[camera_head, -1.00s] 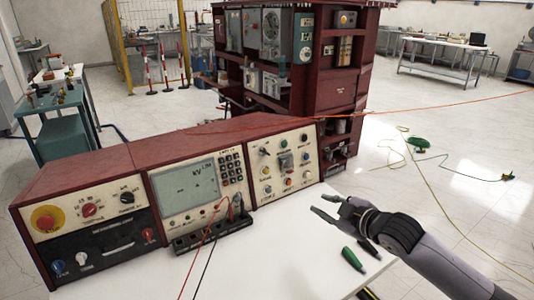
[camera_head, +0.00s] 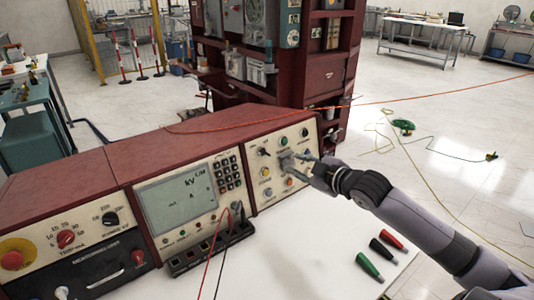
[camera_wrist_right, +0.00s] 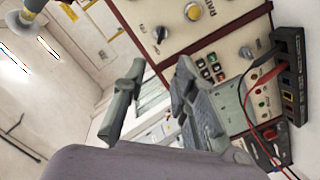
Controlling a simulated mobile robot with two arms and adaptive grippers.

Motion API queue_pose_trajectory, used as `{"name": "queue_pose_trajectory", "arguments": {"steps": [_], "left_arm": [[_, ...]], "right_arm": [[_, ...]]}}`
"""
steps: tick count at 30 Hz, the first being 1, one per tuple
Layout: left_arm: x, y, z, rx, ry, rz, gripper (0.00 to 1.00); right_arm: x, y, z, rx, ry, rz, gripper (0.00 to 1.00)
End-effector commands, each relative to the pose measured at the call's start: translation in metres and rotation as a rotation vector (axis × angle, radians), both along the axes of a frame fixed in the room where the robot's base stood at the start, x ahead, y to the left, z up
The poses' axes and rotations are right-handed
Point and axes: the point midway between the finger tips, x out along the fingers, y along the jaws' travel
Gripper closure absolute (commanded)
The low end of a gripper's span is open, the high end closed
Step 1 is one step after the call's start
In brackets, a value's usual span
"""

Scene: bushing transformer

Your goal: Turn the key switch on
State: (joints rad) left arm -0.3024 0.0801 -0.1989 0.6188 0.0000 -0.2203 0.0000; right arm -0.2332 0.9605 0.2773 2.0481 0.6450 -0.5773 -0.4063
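The control console (camera_head: 100,175) stands on a white table, its right panel (camera_head: 268,193) carrying several knobs and buttons. A grey switch fitting (camera_head: 286,162) sits near that panel's middle, partly hidden by my gripper; I cannot tell surely which control is the key switch. My right gripper (camera_head: 301,159) is open, its fingertips close in front of the right panel; contact cannot be judged. In the right wrist view its two fingers (camera_wrist_right: 158,80) are apart with nothing held between them. The keypad (camera_wrist_right: 212,70) and a black knob (camera_wrist_right: 160,34) show beyond them. My left gripper is not in view.
Green (camera_head: 369,265), black (camera_head: 383,250) and red (camera_head: 392,238) plugs lie on the white tabletop (camera_head: 290,255). Red and black leads (camera_head: 221,240) hang from the console's terminal block. A red cabinet (camera_head: 275,80) stands behind. Cables lie on the floor at right.

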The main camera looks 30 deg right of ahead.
Motion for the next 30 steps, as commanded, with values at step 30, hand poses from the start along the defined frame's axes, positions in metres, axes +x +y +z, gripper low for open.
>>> {"name": "queue_pose_trajectory", "arguments": {"steps": [30], "left_arm": [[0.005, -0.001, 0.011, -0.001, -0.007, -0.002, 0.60]], "right_arm": [[0.143, 0.004, -0.040, -0.001, -0.001, 0.000, 0.74]]}}
